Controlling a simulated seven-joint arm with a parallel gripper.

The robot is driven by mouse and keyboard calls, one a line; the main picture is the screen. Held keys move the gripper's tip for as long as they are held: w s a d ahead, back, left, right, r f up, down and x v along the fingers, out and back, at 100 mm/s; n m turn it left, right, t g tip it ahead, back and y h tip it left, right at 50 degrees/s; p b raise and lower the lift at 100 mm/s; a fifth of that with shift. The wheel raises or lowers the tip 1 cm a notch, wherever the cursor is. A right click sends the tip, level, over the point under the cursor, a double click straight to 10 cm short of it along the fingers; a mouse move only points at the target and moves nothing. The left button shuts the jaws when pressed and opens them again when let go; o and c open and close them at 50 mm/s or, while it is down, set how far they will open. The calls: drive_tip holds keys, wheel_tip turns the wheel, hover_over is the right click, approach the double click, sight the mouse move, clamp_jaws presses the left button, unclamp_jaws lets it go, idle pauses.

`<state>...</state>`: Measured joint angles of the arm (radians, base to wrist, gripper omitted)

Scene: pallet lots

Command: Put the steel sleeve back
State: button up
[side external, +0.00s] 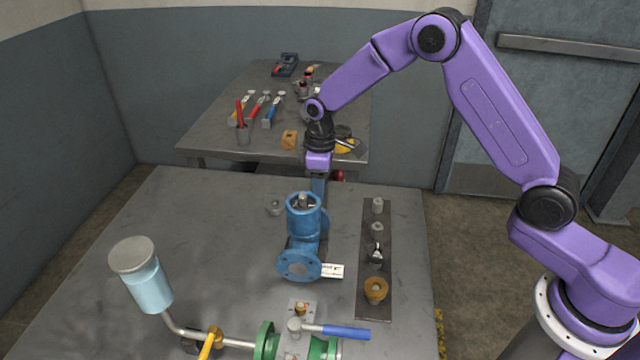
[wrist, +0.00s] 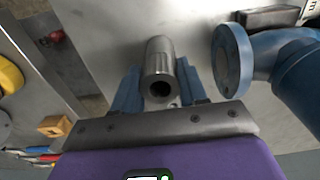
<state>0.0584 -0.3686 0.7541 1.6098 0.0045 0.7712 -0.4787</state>
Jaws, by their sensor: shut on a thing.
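My gripper (side external: 318,190) is just behind the blue valve body (side external: 303,222) in the side view, pointing down. In the wrist view its blue fingers (wrist: 160,92) are shut on the steel sleeve (wrist: 158,62), a grey hollow cylinder with its open bore facing the camera. The valve body's round flange (wrist: 228,62) is close to the right of the sleeve there, with a gap between them. In the side view I cannot make out the sleeve; the valve body's top is open, with a metal part (side external: 303,201) showing inside.
A dark strip (side external: 366,255) right of the valve holds several small parts, including a brass piece (side external: 376,289). A small grey ring (side external: 275,208) lies left of the valve. In front are a blue-handled lever valve (side external: 335,331) and an oiler (side external: 145,280).

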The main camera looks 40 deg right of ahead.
drive_tip(key=o, duration=1.2)
drive_tip(key=shift+f, duration=0.15)
drive_tip(key=shift+c, duration=0.2)
wheel_tip(320, 180, up, 12)
drive_tip(key=shift+r, duration=0.2)
drive_tip(key=shift+s, duration=0.15)
drive_tip(key=s+d+r+n, duration=0.1)
drive_tip(key=s+r+n, duration=0.2)
drive_tip(key=s, duration=2.3)
drive_tip(key=s+d+f, duration=0.2)
drive_tip(key=s+d, duration=0.4)
drive_tip(key=s, duration=0.5)
drive_tip(key=shift+s+f+n, duration=0.15)
drive_tip(key=shift+s+n, duration=0.1)
drive_tip(key=shift+n, duration=0.05)
